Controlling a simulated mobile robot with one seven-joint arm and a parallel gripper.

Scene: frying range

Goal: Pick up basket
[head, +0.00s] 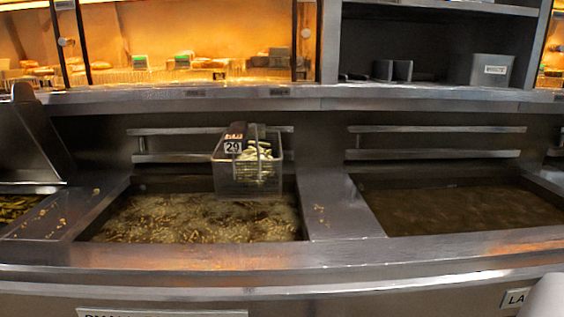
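The wire fry basket (226,178) hangs at the rail behind the left oil vat, over the back of that vat. It carries a tag with the number 29 (233,146) near its top left. Pale food pieces (255,168) show inside it. Its handle looks short and upright at the top, but details are too small to tell. My gripper is not in view. A light grey rounded shape at the bottom right corner cannot be made out clearly.
The left vat (190,219) holds bubbling oil with floating bits; the right vat (460,206) holds still, dark oil. Metal rails (436,129) run behind both. A steel divider (335,207) separates them. A steel ledge (300,98) runs above, under lit shelves of food.

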